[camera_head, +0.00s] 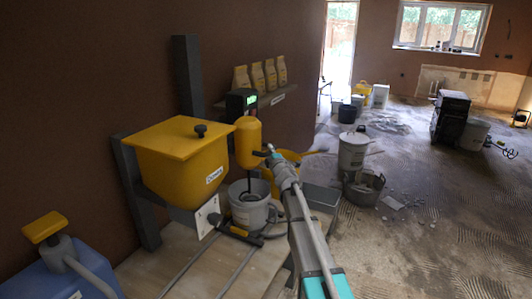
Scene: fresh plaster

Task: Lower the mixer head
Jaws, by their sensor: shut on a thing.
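The yellow mixer head (248,143) hangs on a grey upright post at the centre of the view. A dark shaft runs down from it toward a light grey bucket (244,214), whose open mouth lies below. My gripper (267,155) reaches in from the lower right and is shut at the right side of the mixer head, on what looks like its dark handle. The fingers are small and partly hidden, so the exact grip is hard to see. How far the shaft end reaches into the bucket is not clear.
A yellow hopper (183,145) stands left of the mixer, and a blue container with a yellow-handled part (45,228) is at lower left. Bags (258,76) line a wall shelf. Pale buckets (353,152) stand on the floor at right.

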